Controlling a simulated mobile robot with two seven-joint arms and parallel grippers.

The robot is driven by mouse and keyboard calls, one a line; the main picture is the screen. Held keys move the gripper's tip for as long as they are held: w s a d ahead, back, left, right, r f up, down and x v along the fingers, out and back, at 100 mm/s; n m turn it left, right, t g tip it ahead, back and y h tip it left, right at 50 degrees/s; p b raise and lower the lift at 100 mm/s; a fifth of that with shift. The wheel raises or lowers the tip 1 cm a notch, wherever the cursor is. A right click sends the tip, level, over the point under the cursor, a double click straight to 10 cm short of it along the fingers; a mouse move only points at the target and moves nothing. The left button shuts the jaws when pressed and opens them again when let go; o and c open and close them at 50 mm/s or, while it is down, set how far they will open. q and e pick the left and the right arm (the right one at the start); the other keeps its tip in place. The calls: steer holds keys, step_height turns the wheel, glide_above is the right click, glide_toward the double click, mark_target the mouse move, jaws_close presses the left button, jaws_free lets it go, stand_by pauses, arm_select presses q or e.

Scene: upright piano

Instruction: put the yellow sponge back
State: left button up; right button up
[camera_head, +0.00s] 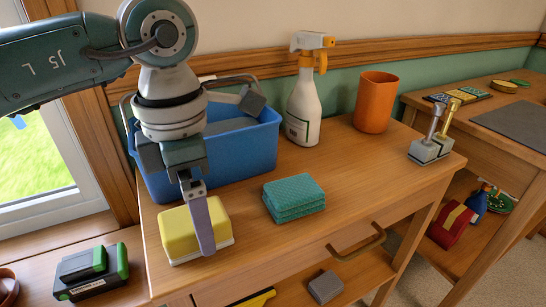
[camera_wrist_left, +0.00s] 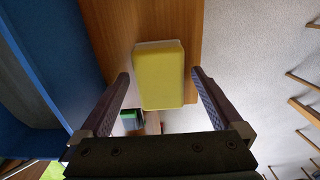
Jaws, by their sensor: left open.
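The yellow sponge (camera_head: 180,236), a block with a pale underside, lies at the front left corner of the wooden table (camera_head: 345,205). My left gripper (camera_head: 203,228) is above it, pointing down, with one finger in front of the sponge's right side; the other finger is hidden in the head view. In the left wrist view the sponge (camera_wrist_left: 160,77) appears between the two spread fingers (camera_wrist_left: 160,88), with gaps on both sides. The jaws are open and hold nothing. A blue bin (camera_head: 240,150) stands just behind, partly hidden by my left arm. My right gripper is not in view.
Folded teal cloths (camera_head: 294,198) lie right of the sponge. A spray bottle (camera_head: 303,105) and an orange cup (camera_head: 375,102) stand at the back. A grey block with upright handles (camera_head: 431,150) is at the right edge. The table's middle right is clear.

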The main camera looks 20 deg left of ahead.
arm_select(q)
step_height(320, 180, up, 10)
steer(key=p, duration=0.2)
steer(key=s+d+r+t+h, duration=0.15)
steer(key=d+r+h, duration=0.25)
steer(key=d+h, duration=0.5)
steer(key=s+d+r+g+h, duration=0.1)
steer(key=s+d+r+h, duration=0.2)
steer(key=d, duration=1)
steer(key=w+a+r+n+t+h, duration=0.1)
steer(key=w+r+n+t+h, duration=0.2)
steer(key=r+n+t, duration=0.4)
steer(key=w+a+r+n+t+h, duration=0.2)
steer(key=w+r+n+t+h, duration=0.1)
steer(key=r+n+t, duration=0.45)
steer(key=w+a+f+n+t+y, duration=0.1)
steer(key=w+a+f+n+y, duration=0.1)
steer(key=a+f+n+y, duration=0.65)
steer(key=w+a+f+n+t+y, duration=0.1)
steer(key=a+f+n+t+y, duration=0.15)
steer(key=a+n+y, duration=0.6)
steer(key=s+f+n+g+y, duration=0.2)
steer(key=s+f+n+g, duration=0.65)
steer(key=f, duration=0.45)
steer(key=s+f+n+g+h, duration=0.1)
steer(key=s+f+g, duration=0.5)
steer(key=s, duration=0.6)
steer(key=shift+s+d+f+n, duration=0.25)
steer(key=shift+d+f+n, duration=0.15)
steer(key=shift+n, duration=0.2)
